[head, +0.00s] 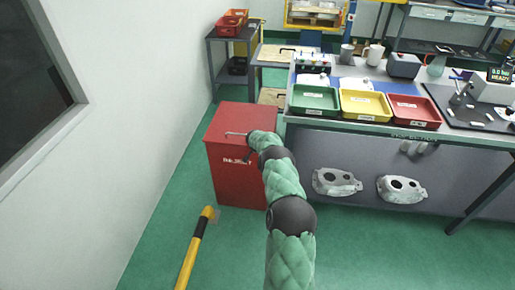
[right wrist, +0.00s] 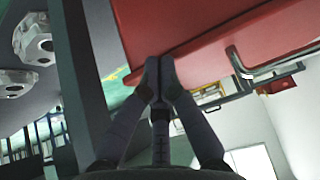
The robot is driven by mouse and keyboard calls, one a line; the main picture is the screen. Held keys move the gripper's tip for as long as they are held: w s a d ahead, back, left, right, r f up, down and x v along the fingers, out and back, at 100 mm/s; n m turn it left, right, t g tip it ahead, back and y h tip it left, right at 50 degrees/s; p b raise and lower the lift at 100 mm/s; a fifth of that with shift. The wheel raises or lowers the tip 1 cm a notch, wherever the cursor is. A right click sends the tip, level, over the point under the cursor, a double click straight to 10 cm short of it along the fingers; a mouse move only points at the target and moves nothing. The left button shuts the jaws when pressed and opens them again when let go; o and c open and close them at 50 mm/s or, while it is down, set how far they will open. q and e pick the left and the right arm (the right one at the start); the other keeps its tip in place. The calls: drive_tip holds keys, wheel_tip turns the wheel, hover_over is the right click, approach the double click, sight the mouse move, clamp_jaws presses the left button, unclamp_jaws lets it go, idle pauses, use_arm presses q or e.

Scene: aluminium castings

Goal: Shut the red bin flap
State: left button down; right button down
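The red bin (head: 238,172) stands on the floor left of the workbench. Its red flap (head: 240,120) forms the top, with a metal bar handle (head: 236,134); it looks roughly level, and I cannot tell whether a gap remains under it. In the right wrist view, red bin panels (right wrist: 210,30) fill the top, and the handle (right wrist: 270,70) is right of my fingers. My right gripper (right wrist: 159,66) has its fingertips together, empty, at the red panel's lower edge; contact is unclear. In the head view its fingers are mostly hidden by my wrist. My left gripper is out of view.
The workbench right of the bin holds green (head: 315,99), yellow (head: 366,105) and red (head: 413,111) trays. Two castings (head: 336,182) show in front of its grey panel. A white wall is at left.

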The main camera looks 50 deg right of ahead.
drive_tip(key=shift+s+a+f, duration=0.2)
drive_tip(key=shift+a+f, duration=0.05)
drive_tip(key=shift+f, duration=0.45)
drive_tip(key=shift+s+a+f, duration=0.1)
drive_tip(key=shift+f, duration=0.15)
wheel_tip(320, 180, up, 6)
drive_tip(key=p, duration=0.1)
drive_tip(key=s+a+f+p, duration=0.1)
drive_tip(key=s+a+f, duration=0.2)
drive_tip(key=a, duration=0.4)
drive_tip(key=shift+s+a+f, duration=0.25)
drive_tip(key=shift+s+a, duration=0.1)
drive_tip(key=shift+s, duration=0.05)
